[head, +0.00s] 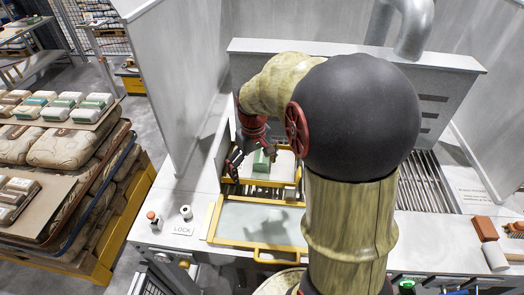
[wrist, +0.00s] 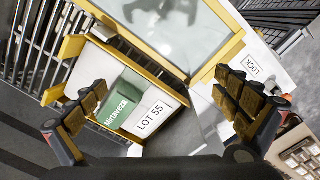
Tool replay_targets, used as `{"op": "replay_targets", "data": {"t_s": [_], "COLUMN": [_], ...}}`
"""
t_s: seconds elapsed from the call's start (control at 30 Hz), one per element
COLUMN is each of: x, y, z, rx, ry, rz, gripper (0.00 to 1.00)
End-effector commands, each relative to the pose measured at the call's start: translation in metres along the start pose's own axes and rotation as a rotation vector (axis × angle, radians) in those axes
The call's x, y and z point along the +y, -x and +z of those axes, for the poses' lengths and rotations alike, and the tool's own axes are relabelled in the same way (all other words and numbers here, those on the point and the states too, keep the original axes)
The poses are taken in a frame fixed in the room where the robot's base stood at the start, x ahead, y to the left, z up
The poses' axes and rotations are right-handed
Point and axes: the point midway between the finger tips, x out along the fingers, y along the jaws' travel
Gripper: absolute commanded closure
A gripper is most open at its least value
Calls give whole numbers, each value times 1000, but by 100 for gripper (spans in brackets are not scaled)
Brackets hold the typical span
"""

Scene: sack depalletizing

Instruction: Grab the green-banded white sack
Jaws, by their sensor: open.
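A white sack with a green band (head: 285,165) lies in a yellow-framed tray (head: 226,218) at the back of the worktop. In the wrist view the sack (wrist: 148,113) shows a green band reading "Mirtaveza" and a "LOT 55" label. My gripper (head: 251,160) is over the sack in the head view, its fingers apart. In the wrist view my gripper (wrist: 160,88) is open and empty, its fingers showing on either side of the sack. I cannot tell how far above it they are. My arm hides part of the tray's right side.
A pallet stack (head: 80,147) at the left carries more small sacks, some green-banded (head: 92,107). A grey panel (head: 178,85) rises left of the tray, a grey back wall (head: 345,75) behind. A slatted grate (head: 428,183) and a brown block (head: 484,228) are at right.

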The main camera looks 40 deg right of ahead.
Motion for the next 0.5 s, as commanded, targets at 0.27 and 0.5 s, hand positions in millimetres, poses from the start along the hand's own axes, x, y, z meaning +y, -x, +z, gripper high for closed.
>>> {"op": "replay_targets", "data": {"t_s": [0.27,0.5], "x": [77,100], "y": [-29,-24], "z": [-59,-108], "rx": [-65,-15], "ry": [281,630], "rz": [-39,-12], "gripper": [0,0]}}
